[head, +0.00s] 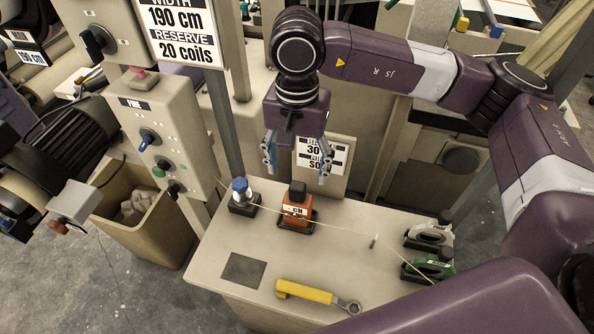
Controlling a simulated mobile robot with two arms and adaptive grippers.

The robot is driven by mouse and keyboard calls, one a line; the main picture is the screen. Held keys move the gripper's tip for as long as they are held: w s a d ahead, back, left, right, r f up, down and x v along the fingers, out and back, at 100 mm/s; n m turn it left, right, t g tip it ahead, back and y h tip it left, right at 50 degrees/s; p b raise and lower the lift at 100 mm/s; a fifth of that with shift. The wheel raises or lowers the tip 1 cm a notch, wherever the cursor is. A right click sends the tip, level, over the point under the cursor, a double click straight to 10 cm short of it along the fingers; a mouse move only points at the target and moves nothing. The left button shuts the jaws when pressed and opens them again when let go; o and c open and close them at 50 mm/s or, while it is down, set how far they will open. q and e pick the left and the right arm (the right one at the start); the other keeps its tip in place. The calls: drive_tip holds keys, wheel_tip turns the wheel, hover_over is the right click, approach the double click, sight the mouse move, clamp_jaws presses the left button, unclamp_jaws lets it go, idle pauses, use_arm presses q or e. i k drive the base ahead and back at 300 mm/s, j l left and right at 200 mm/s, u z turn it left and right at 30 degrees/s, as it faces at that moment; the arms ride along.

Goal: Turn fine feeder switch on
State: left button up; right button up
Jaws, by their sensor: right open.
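A beige control box labelled FINE (165,120) stands at the left. My left gripper is not in view.
On the table are a blue-capped item (240,190), an orange block (296,208), grey (428,235) and green (425,268) tools and a yellow-handled wrench (315,294). A thin yarn crosses above them.

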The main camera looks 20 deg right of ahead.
sight(173, 191)
drive_tip(key=k+j, duration=1.25)
